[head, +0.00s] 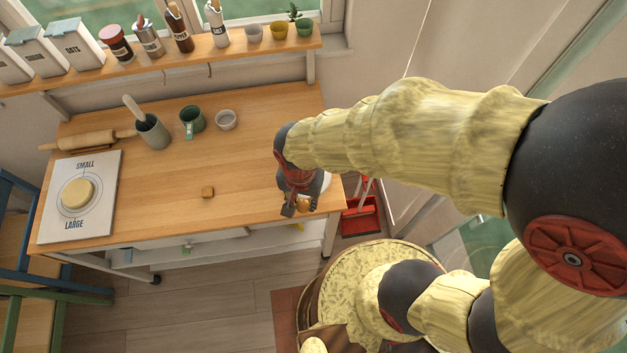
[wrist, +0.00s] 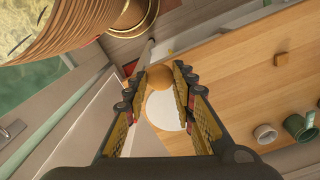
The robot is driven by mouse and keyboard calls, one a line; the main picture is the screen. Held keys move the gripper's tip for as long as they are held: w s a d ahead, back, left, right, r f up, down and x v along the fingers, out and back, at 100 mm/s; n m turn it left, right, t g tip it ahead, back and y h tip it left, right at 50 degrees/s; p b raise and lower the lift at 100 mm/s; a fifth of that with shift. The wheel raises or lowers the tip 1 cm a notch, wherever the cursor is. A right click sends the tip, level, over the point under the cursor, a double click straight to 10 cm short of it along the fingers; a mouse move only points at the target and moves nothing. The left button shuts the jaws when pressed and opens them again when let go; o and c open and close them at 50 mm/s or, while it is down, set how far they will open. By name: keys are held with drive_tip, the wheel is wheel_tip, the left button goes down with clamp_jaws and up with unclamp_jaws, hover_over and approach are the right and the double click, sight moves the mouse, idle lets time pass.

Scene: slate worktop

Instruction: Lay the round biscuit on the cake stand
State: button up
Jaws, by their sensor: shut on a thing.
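The round biscuit (wrist: 158,76) is golden brown and sits between the fingertips of my gripper (wrist: 159,79). In the head view my gripper (head: 298,204) is shut on the biscuit (head: 303,203) near the right end of the worktop. A white round surface, which looks like the cake stand (wrist: 165,112), shows between the fingers in the wrist view, partly covered by them. In the head view only a sliver of white shows behind my gripper, which hides the rest. I cannot tell the height of the biscuit above it.
A small brown cube (head: 208,191) lies mid-worktop. A white board (head: 97,219) marked SMALL and LARGE, with a pale round piece (head: 77,193), is at left. A rolling pin (head: 85,140), utensil crock (head: 152,132), green mug (head: 192,119) and small cup (head: 226,119) stand at the back.

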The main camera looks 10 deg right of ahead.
drive_tip(key=w+d+f, duration=0.1)
drive_tip(key=w+f, duration=0.1)
drive_tip(key=w, duration=0.1)
drive_tip(key=w+d+f, duration=0.1)
drive_tip(key=w+f, duration=0.2)
drive_tip(key=w, duration=0.1)
drive_tip(key=w+d+f, duration=0.1)
drive_tip(key=w+f, duration=0.1)
drive_tip(key=w, duration=0.1)
drive_tip(key=shift+w+f, duration=0.4)
drive_tip(key=shift+w+d+f, duration=0.1)
drive_tip(key=shift+w+f, duration=0.4)
drive_tip(key=shift+f, duration=0.1)
drive_tip(key=shift+w+f, duration=0.1)
drive_tip(key=shift+f, duration=1.55)
drive_tip(key=shift+f, duration=0.25)
drive_tip(key=o, duration=0.8)
drive_tip(key=shift+r, duration=0.1)
drive_tip(key=shift+c, duration=0.2)
drive_tip(key=shift+r, duration=0.1)
